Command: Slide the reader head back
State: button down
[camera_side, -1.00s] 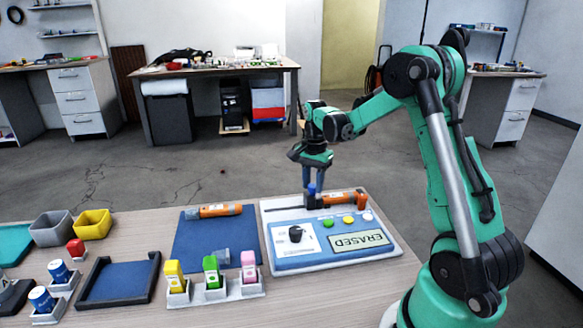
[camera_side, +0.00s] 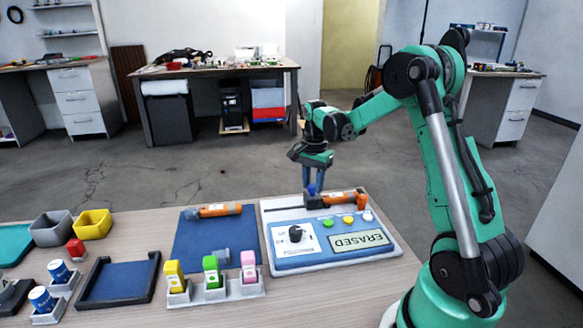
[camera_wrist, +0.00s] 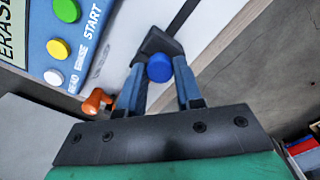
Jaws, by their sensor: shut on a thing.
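The reader head is a dark block (camera_wrist: 160,42) with a round blue knob (camera_wrist: 159,68) on top. It sits at the back of the white and blue reader unit (camera_side: 285,264). My gripper (camera_side: 313,188) points down over it, with its blue fingers on either side of the knob. In the wrist view my gripper (camera_wrist: 158,84) is shut on the knob. An orange sensor (camera_side: 343,198) lies beside the head at the back right of the unit, and its end shows in the wrist view (camera_wrist: 97,100). The unit's display (camera_side: 359,241) reads ERASED.
The unit carries a black dial (camera_side: 295,233) and green, yellow and white buttons. To its left is a blue mat (camera_side: 190,240) with another orange sensor (camera_side: 221,210). Yellow, green and pink blocks (camera_side: 211,270) stand in a front holder. The bench's back edge is close behind the head.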

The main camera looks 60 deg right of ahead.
send_over(283, 209)
dwell(0.4)
jog(key=c, duration=0.6)
grip_release()
jog(key=shift+o, duration=0.2)
jog(key=shift+r, duration=2.8)
